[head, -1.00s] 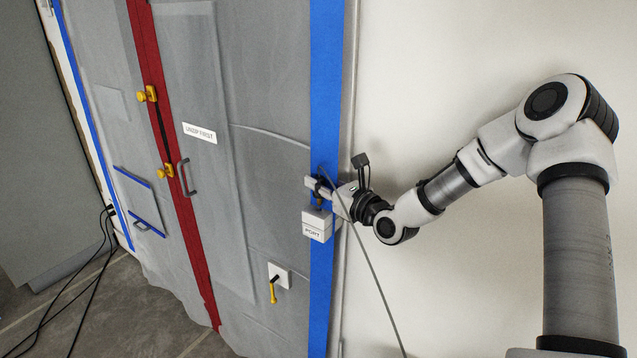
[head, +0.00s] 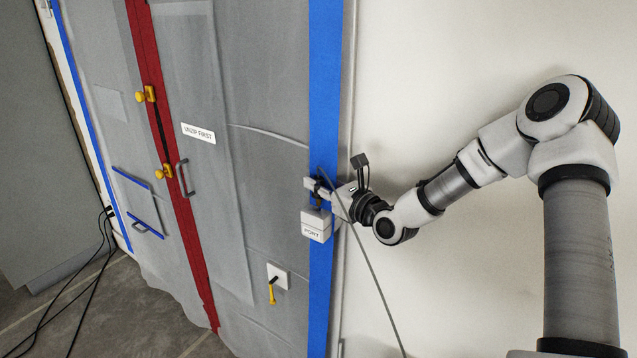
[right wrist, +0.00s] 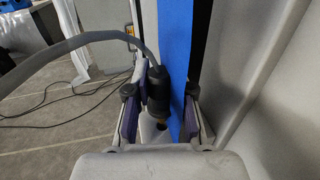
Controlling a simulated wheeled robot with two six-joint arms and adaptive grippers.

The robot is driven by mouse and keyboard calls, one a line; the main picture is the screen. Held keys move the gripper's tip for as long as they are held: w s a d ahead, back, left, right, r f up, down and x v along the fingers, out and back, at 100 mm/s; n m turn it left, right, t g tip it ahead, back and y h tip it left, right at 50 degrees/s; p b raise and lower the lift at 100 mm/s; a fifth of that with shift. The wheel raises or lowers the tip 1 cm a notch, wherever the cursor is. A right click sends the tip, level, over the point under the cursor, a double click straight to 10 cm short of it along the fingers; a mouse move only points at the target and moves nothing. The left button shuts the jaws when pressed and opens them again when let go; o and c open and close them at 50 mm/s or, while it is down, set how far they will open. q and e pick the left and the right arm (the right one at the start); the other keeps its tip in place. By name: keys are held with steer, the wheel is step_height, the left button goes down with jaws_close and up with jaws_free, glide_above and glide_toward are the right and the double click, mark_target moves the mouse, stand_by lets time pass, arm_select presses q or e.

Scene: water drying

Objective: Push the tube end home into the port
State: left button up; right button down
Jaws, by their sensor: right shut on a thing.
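The port (head: 315,226) is a small white box labelled PORT on the blue strip. My right gripper (head: 318,186) is just above it and shut on the tube end. In the right wrist view the tube end (right wrist: 157,92) is a black cylindrical fitting, upright between the two fingers (right wrist: 160,98). The grey tube (head: 366,257) arches over the gripper and hangs down to the right. In the right wrist view the white port top (right wrist: 149,131) shows below the fitting. I cannot tell how far the tip sits in the port. My left gripper is out of view.
A grey sheet wall with a red zip strip (head: 178,200) and a sign (head: 198,133) reading UNZIP FIRST stands to the left. A yellow-handled fitting (head: 277,277) is below left of the port. A pale wall (head: 440,80) lies to the right. Black cables (head: 95,270) lie at lower left.

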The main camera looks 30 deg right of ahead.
mark_target(320, 197)
steer(key=shift+f+b, duration=1.75)
steer(key=shift+f, duration=0.15)
steer(key=c, duration=0.9)
jaws_free()
steer(key=s, duration=0.5)
steer(key=s+d, duration=0.1)
steer(key=s, duration=0.1)
steer(key=shift+s+d, duration=0.1)
steer(key=shift+s, duration=0.05)
